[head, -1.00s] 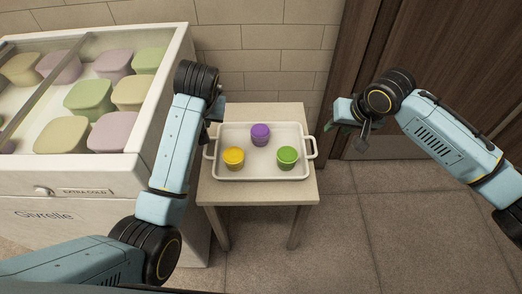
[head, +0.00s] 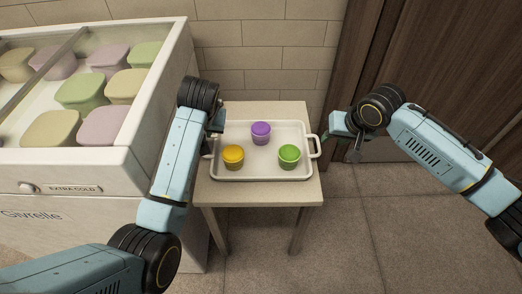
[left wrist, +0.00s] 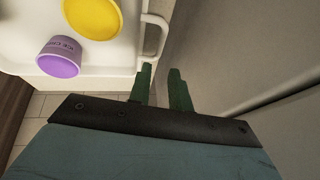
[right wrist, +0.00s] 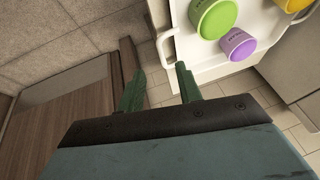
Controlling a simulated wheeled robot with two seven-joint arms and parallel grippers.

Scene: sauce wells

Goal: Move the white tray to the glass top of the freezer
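The white tray (head: 262,174) lies flat on a small pale table and carries a yellow, a purple and a green cup. The freezer (head: 150,165) stands to the left, with pastel tubs under its glass top (head: 48,85). My left gripper (left wrist: 162,68) is open, its fingertips just short of the tray's left handle (left wrist: 163,38); in the head view the arm partly hides it. My right gripper (right wrist: 153,68) is open, its fingertips pointing at the right handle (right wrist: 161,45), with a small gap in the head view. Neither gripper holds anything.
The small table (head: 262,193) stands against the tiled wall (head: 265,55). A brown wooden door (head: 430,60) is at the back right. The floor (head: 330,240) in front of the table and to its right is clear.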

